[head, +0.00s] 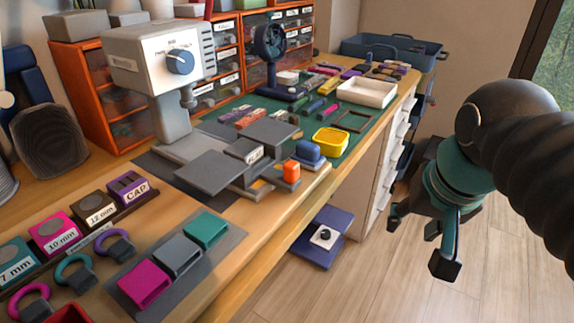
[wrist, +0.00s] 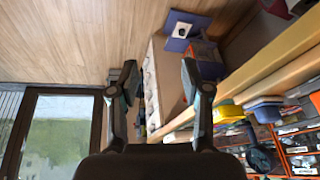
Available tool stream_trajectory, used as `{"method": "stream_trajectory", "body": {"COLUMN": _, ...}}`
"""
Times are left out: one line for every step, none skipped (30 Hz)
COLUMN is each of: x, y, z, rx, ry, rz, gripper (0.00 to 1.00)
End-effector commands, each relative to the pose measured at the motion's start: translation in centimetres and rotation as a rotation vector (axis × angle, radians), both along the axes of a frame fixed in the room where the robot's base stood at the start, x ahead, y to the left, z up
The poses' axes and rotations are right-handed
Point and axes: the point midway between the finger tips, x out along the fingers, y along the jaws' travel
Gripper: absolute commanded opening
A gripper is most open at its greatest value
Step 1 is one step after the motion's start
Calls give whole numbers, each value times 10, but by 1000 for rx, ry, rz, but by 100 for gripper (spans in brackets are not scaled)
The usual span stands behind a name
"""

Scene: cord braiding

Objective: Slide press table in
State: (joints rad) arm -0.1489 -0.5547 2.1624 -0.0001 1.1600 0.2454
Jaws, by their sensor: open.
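The press (head: 158,62) is a grey machine with a white dial face, standing on the bench against the orange drawers. In front of its column are flat grey plates. The nearest plate (head: 208,178), which looks like the press table, sticks out towards the bench's front edge. A second grey plate (head: 270,132) lies behind it, with a small labelled block between. How the plates join cannot be told. My gripper (head: 424,240) hangs over the floor, right of the bench and well apart from the press. Its fingers are open and empty, also in the wrist view (wrist: 160,76).
An orange knob (head: 291,171) and blue block sit right of the plates, near the bench edge. A yellow tray (head: 330,141) and white tray (head: 367,92) stand farther back. Coloured blocks (head: 175,257) lie at the front. A blue pedal-like pad (head: 322,237) is below. The floor around my gripper is clear.

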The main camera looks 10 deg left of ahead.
Motion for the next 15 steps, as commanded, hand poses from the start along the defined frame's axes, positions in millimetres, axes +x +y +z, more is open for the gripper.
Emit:
{"method": "stream_trajectory", "body": {"x": 9, "y": 11, "z": 14, "rx": 10, "ry": 21, "rz": -4, "gripper": 48}}
{"method": "stream_trajectory", "body": {"x": 12, "y": 16, "z": 22, "rx": 16, "ry": 34, "rz": -13, "gripper": 48}}
{"method": "stream_trajectory", "body": {"x": 17, "y": 24, "z": 33, "rx": 24, "ry": 51, "rz": -23, "gripper": 48}}
{"method": "stream_trajectory", "body": {"x": 20, "y": 29, "z": 40, "rx": 29, "ry": 66, "rz": -31, "gripper": 48}}
{"method": "stream_trajectory", "body": {"x": 23, "y": 35, "z": 47, "rx": 34, "ry": 80, "rz": -39, "gripper": 48}}
{"method": "stream_trajectory", "body": {"x": 27, "y": 43, "z": 57, "rx": 39, "ry": 98, "rz": -51, "gripper": 48}}
{"method": "stream_trajectory", "body": {"x": 30, "y": 49, "z": 64, "rx": 43, "ry": 112, "rz": -59, "gripper": 48}}
{"method": "stream_trajectory", "body": {"x": 33, "y": 55, "z": 71, "rx": 45, "ry": 125, "rz": -67, "gripper": 48}}
{"method": "stream_trajectory", "body": {"x": 36, "y": 63, "z": 80, "rx": 49, "ry": 142, "rz": -80, "gripper": 48}}
{"method": "stream_trajectory", "body": {"x": 38, "y": 69, "z": 87, "rx": 50, "ry": 156, "rz": -88, "gripper": 48}}
{"method": "stream_trajectory", "body": {"x": 41, "y": 75, "z": 93, "rx": 52, "ry": 169, "rz": -99, "gripper": 48}}
{"method": "stream_trajectory", "body": {"x": 43, "y": 84, "z": 101, "rx": 53, "ry": 186, "rz": -111, "gripper": 48}}
{"method": "stream_trajectory", "body": {"x": 45, "y": 90, "z": 108, "rx": 54, "ry": 198, "rz": -121, "gripper": 48}}
{"method": "stream_trajectory", "body": {"x": 47, "y": 97, "z": 114, "rx": 53, "ry": 211, "rz": -129, "gripper": 48}}
{"method": "stream_trajectory", "body": {"x": 49, "y": 105, "z": 121, "rx": 52, "ry": 228, "rz": -143, "gripper": 48}}
